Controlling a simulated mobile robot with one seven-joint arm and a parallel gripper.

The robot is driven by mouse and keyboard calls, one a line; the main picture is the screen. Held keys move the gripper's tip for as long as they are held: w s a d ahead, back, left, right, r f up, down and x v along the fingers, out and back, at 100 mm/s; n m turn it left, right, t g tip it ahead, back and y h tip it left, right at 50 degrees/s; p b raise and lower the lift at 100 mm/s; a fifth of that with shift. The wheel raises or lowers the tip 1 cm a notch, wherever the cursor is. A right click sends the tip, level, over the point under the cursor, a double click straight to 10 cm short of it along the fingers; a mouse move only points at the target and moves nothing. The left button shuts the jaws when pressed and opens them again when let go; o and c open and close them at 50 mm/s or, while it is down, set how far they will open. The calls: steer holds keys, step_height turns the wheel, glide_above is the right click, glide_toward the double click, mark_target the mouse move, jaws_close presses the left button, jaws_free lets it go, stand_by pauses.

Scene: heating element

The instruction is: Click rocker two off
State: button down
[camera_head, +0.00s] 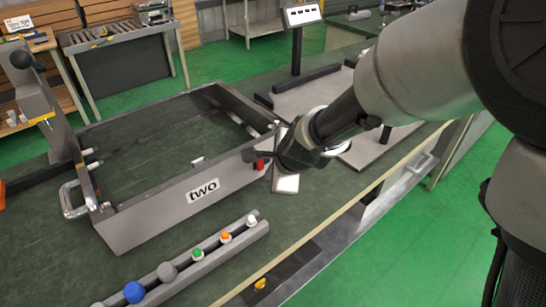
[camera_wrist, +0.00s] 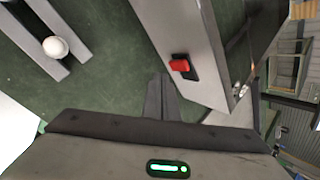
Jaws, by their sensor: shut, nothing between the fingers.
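A grey rectangular open frame (camera_head: 150,222) labelled "two" stands on the dark green bench top. A red rocker (camera_head: 260,164) sits on its front wall, right of the label. In the wrist view the red rocker (camera_wrist: 180,66) sits on a black plate on the grey wall. I cannot tell which way it is tipped. My gripper (camera_head: 250,155) is close to the rocker in the head view. In the wrist view my gripper (camera_wrist: 161,78) is shut and empty, its fingertips below and left of the rocker, apart from it in the picture.
A grey rail (camera_head: 190,268) with several coloured knobs lies in front of the frame. A metal handle (camera_head: 72,200) is on the frame's left side. A small display on a post (camera_head: 301,16) stands behind. Bare bench top lies between the rail and the frame.

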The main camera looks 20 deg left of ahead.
steer(key=shift+a, duration=0.1)
steer(key=shift+w+a+f, duration=0.1)
steer(key=shift+w+a, duration=0.1)
steer(key=shift+a, duration=0.05)
steer(key=shift+w+a+p, duration=0.15)
steer(key=shift+a+p, duration=0.2)
steer(key=shift+p, duration=0.15)
stand_by(0.5)
steer(key=shift+d, duration=0.1)
steer(key=shift+s+d+b, duration=0.35)
steer(key=shift+d+b, duration=0.05)
steer(key=shift+d, duration=0.25)
steer(key=shift+d, duration=0.1)
steer(key=shift+s+d+b, duration=0.2)
steer(key=shift+d+b, duration=0.1)
steer(key=shift+b, duration=0.05)
steer(key=shift+s+d+r+b, duration=0.15)
steer(key=shift+s+d+b, duration=0.15)
steer(key=shift+d, duration=0.3)
steer(key=shift+s+d+r+b, duration=0.2)
steer(key=shift+s+d+b, duration=0.15)
steer(key=shift+d, duration=0.25)
steer(key=shift+s+d+r+b, duration=0.15)
steer(key=shift+s+d+b, duration=0.15)
steer(key=shift+d, duration=0.3)
